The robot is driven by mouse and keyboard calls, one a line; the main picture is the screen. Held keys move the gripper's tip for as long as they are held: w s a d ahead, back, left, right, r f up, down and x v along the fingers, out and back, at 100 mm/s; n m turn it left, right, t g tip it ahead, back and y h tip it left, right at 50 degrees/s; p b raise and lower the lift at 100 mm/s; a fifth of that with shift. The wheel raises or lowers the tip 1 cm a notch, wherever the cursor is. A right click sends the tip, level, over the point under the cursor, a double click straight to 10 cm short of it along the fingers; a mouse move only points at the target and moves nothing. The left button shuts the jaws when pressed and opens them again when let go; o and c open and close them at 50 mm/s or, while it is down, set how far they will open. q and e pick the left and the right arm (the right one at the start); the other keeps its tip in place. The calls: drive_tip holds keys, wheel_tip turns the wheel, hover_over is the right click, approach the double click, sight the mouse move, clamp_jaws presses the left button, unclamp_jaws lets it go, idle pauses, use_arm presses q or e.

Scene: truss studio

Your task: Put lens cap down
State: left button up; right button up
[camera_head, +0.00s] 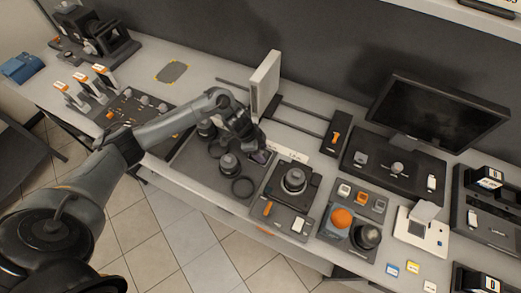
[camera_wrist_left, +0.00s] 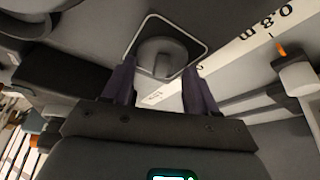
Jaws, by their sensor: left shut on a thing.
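My left gripper (camera_head: 258,157) reaches in from the left, low over the right part of a dark tray (camera_head: 188,163). In the left wrist view its two purple-grey fingers (camera_wrist_left: 158,88) stand apart, with a dark round piece (camera_wrist_left: 162,58) between them, which I take for the lens cap. A white-outlined rounded square (camera_wrist_left: 203,48) shows behind the piece. The gripper is shut on it. In the head view the cap is hidden or too small to tell. I cannot tell whether it touches the surface below. My right gripper is in neither view.
On the tray stand a dark lens (camera_head: 229,166) and a flat black ring (camera_head: 243,187). Right of it a scale-like unit (camera_head: 286,204) carries another lens (camera_head: 293,180). An upright white panel (camera_head: 265,84) stands behind the gripper. A monitor (camera_head: 440,112) stands at the right.

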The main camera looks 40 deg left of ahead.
use_arm(q)
drive_tip(key=o, duration=1.1)
drive_tip(key=shift+f, duration=0.15)
drive_tip(key=p+v, duration=0.1)
drive_tip(key=v, duration=1.1)
drive_tip(key=shift+r, duration=0.2)
